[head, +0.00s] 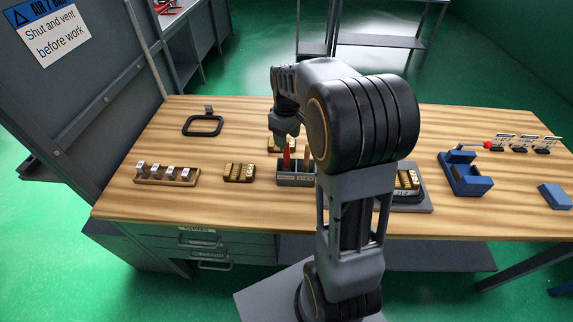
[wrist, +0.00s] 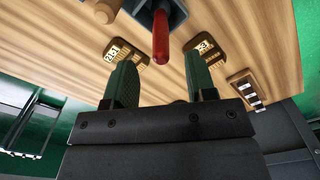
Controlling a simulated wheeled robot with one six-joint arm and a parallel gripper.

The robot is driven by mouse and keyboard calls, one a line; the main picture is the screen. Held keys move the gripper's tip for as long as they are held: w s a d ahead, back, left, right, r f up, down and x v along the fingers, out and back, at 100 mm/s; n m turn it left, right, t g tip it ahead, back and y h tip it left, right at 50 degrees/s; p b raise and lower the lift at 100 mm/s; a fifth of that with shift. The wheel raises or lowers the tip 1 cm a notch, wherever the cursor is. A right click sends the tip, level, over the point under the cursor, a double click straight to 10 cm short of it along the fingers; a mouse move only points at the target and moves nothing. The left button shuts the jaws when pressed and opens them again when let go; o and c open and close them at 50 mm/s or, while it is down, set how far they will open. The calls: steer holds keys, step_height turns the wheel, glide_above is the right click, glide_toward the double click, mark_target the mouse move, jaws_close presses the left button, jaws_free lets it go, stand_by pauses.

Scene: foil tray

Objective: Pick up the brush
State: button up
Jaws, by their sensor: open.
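The brush appears as a red handle (head: 287,158) standing up out of a grey holder (head: 294,180) on the wooden table. Its lower part is hidden in the holder. In the wrist view the red handle (wrist: 161,38) points toward my gripper. My gripper (head: 284,139) is above the holder, close to the top of the handle. In the wrist view my gripper (wrist: 162,68) is open, its two green fingers spread, with the handle's end just beyond and between their tips. Nothing is held. Contact with the handle cannot be told.
Small trays of brass pieces (head: 239,173) lie near the holder. A wooden rack (head: 167,176) stands at left, a black frame (head: 203,126) behind it. A blue vise (head: 466,176) stands at right. My arm hides the table's middle. A round wooden end (wrist: 104,13) shows in the wrist view.

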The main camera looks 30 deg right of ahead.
mark_target(287, 162)
steer(key=shift+f+p, duration=0.55)
steer(key=shift+f, duration=2.2)
steer(key=shift+c, duration=0.2)
jaws_close()
